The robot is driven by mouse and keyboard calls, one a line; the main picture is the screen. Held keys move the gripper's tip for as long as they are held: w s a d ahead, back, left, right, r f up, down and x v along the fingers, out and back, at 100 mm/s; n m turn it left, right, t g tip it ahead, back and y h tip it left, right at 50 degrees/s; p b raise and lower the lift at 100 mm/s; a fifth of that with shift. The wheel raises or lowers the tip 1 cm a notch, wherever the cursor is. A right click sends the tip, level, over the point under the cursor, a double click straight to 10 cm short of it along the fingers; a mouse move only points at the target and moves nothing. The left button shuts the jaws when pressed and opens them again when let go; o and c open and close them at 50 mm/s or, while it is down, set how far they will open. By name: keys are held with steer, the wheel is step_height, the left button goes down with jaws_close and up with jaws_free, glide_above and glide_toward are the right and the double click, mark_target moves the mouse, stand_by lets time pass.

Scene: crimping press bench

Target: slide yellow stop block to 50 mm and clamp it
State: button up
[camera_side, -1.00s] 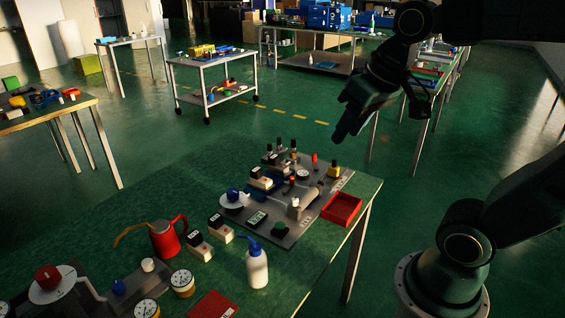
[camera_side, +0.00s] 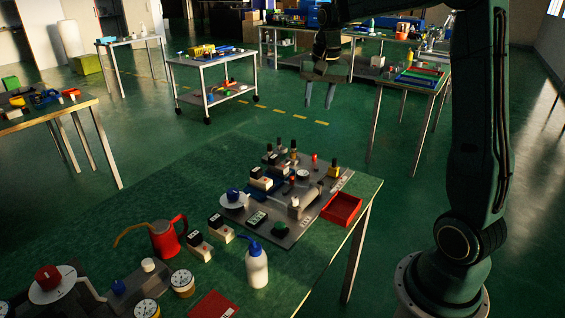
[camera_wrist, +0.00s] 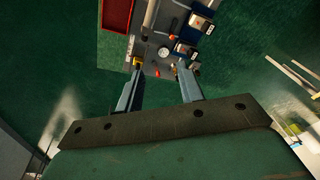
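The yellow stop block (camera_side: 334,172), with a dark knob on top, stands near the far right corner of the grey press plate (camera_side: 283,238). In the wrist view a small yellow patch, likely this block (camera_wrist: 137,61), shows just beyond the left fingertip. My gripper (camera_side: 319,99) hangs high above and beyond the plate, fingers pointing down. It is open and empty, and its two spread fingers also show in the wrist view (camera_wrist: 160,72). The scale markings are too small to read, so the block's position in millimetres and its clamping cannot be told.
A red tray (camera_side: 341,209) sits at the plate's right edge. A round gauge (camera_side: 302,175), several dark-topped blocks and posts crowd the plate. A white bottle (camera_side: 257,267) and a red can (camera_side: 165,239) stand in front on the green bench. The air around my gripper is clear.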

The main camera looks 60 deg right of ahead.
steer(key=w+d+f+m+g, duration=0.1)
steer(key=w+d+f+m, duration=0.15)
steer(key=d+f, duration=0.5)
steer(key=m+y, duration=0.1)
steer(key=m, duration=0.3)
glide_above(335, 159)
step_height(335, 159, down, 7)
steer(key=shift+d+g, duration=0.15)
steer(key=shift+g, duration=0.25)
steer(key=shift+f, duration=0.1)
step_height(335, 159, down, 14)
steer(key=shift+r, duration=0.15)
jaws_close()
